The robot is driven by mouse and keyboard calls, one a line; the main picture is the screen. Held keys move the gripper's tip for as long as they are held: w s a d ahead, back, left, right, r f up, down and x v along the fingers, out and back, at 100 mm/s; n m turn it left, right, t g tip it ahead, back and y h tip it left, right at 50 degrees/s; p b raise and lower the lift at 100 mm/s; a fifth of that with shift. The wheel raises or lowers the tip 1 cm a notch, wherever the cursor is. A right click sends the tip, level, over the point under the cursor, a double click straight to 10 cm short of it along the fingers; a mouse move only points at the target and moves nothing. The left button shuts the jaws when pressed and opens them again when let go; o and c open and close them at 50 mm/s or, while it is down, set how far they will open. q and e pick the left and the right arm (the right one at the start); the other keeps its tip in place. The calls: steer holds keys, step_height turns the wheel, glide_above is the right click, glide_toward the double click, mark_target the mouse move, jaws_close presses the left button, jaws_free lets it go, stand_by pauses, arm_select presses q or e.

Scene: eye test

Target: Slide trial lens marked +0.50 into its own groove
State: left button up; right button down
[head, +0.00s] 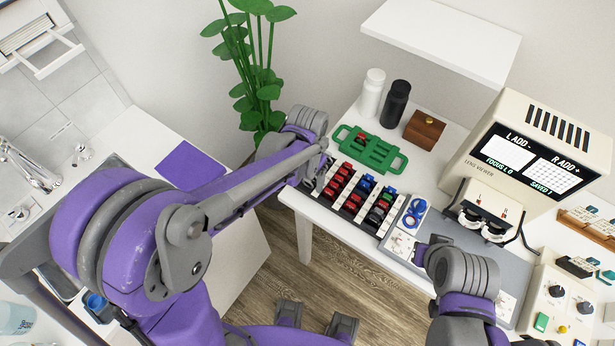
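A black rack (345,213) of trial lenses stands on the white table, with rows of red, blue and green tabs in its grooves. The markings are too small to read, so I cannot tell which lens is +0.50 or which groove is its own. My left gripper (315,178) is at the rack's left end, partly hidden by my own arm. I cannot tell whether its fingers are open or hold a lens. My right arm is at the lower right, over the grey mat; its fingertips are not clearly visible.
A green tray with handles (398,163) lies behind the rack. A white bottle (372,93), a black bottle (396,104) and a wooden box (424,130) stand farther back. A blue ringed item (415,211) lies right of the rack. The lens viewer (510,150) stands at right.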

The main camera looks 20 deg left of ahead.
arm_select(q)
step_height(320, 180, up, 11)
steer(key=p, duration=0.1)
stand_by(0.6)
steer(key=shift+s+f, duration=0.1)
steer(key=s+a+f+n+t, duration=0.1)
steer(key=s+a+n+t, duration=0.1)
steer(key=s, duration=0.4)
steer(key=s+a+f+n+t, duration=0.1)
steer(key=s+a+n+t, duration=0.1)
steer(key=s, duration=0.5)
steer(key=a+t, duration=0.1)
steer(key=a, duration=0.1)
steer(key=shift+s+a+f, duration=0.15)
steer(key=shift+a+f, duration=0.1)
steer(key=shift+a, duration=0.05)
